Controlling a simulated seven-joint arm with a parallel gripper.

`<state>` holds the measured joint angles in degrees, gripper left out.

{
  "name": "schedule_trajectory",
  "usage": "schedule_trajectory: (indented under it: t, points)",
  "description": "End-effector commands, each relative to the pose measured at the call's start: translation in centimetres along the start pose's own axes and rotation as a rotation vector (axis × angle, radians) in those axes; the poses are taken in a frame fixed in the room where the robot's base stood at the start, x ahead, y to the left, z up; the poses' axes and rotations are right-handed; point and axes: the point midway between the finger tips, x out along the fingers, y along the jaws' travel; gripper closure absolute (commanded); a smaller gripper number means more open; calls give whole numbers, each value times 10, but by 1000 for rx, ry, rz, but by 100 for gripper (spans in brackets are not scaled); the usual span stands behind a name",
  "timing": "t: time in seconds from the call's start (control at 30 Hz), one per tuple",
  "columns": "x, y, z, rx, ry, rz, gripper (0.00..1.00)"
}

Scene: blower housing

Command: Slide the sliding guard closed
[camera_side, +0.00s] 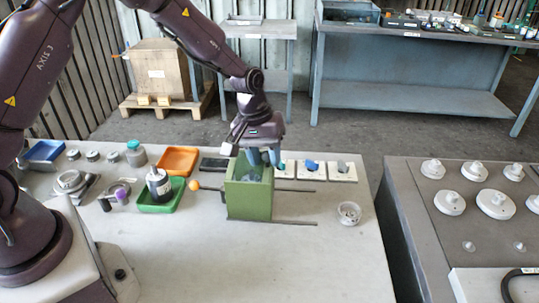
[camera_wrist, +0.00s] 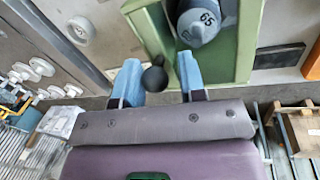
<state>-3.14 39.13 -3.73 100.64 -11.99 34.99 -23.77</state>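The green blower housing (camera_side: 249,203) stands upright on the light table, open at the top. Two dark rails (camera_side: 295,190) run out from it to the right. I cannot clearly tell the sliding guard apart from the housing. My gripper (camera_side: 264,157) points down at the housing's top, with its two blue fingers apart. In the wrist view my gripper (camera_wrist: 159,84) has a black ball knob (camera_wrist: 153,78) between its fingers, beside the green rim (camera_wrist: 150,32). A gap shows between the knob and the right finger. A grey cylinder (camera_wrist: 199,22) marked 65 sits inside the housing.
An orange ball (camera_side: 194,184) on a rod sticks out left of the housing. Green (camera_side: 162,203) and orange (camera_side: 178,160) trays stand to the left, a round white dish (camera_side: 349,212) to the right. White plates with blue pieces lie behind. The table's front is clear.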

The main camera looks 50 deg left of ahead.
Motion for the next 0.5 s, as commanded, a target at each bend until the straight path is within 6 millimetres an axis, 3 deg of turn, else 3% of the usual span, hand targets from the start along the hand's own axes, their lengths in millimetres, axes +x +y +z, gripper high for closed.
schedule_trajectory:
  t: [0.37, 0.5]
  points:
    - [1, -2, -1, -4, 3, -1, 63]
    - [-8, -1, -2, -3, 6, 1, 63]
